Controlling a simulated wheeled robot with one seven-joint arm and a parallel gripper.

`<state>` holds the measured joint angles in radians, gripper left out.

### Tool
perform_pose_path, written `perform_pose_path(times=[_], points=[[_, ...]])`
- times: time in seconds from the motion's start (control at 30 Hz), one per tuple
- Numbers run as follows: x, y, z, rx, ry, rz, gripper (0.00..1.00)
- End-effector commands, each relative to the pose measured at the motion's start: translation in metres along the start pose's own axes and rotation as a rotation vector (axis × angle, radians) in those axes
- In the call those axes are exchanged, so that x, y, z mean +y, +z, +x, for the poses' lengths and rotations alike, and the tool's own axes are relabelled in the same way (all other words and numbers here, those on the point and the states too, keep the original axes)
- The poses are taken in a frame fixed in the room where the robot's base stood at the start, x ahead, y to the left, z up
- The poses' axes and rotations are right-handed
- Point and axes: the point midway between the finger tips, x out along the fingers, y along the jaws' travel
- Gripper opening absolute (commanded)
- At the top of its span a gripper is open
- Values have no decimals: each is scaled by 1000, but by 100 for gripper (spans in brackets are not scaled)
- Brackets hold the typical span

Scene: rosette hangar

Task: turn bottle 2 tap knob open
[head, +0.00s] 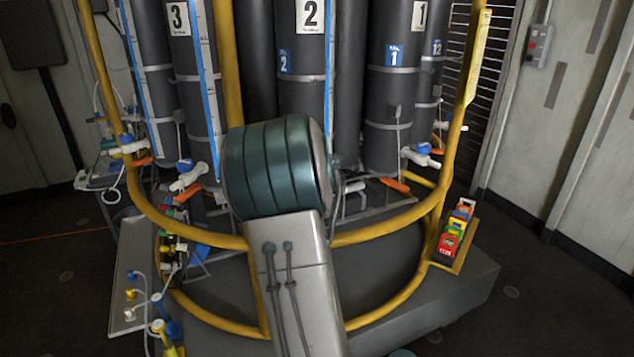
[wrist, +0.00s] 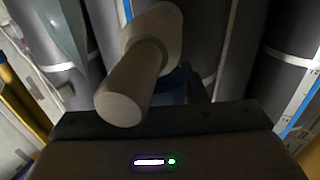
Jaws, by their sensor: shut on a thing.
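Bottle 2 (head: 300,85) is the dark grey cylinder with the white "2" label at the middle of the rack in the head view. My arm's teal joint covers its lower part, and its tap and my gripper are hidden there. In the wrist view a pale tap body (wrist: 150,55) fills the middle, its round end towards the camera. A blue knob (wrist: 174,84) shows partly behind it. My gripper (wrist: 172,94) is at this blue knob and shut on it. The tap body hides most of the fingers, so how far the knob is turned cannot be seen.
A yellow rail (head: 390,228) curves around the rack in front of the bottles. Bottle 3 (head: 190,75) stands to the left, bottle 1 (head: 392,95) to the right. Other taps with blue knobs and orange levers flank my arm. Small coloured cases (head: 455,230) sit at the right.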

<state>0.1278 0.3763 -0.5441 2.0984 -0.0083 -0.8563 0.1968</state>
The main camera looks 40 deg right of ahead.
Motion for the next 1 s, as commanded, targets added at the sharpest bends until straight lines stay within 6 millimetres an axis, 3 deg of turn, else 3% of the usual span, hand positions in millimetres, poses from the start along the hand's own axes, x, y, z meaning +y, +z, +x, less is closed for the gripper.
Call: perform_pose_path(times=[0.03, 1.0], points=[[3, 7, 0, 4, -28, 2, 16], [-10, -2, -4, -4, -806, 2, 16]])
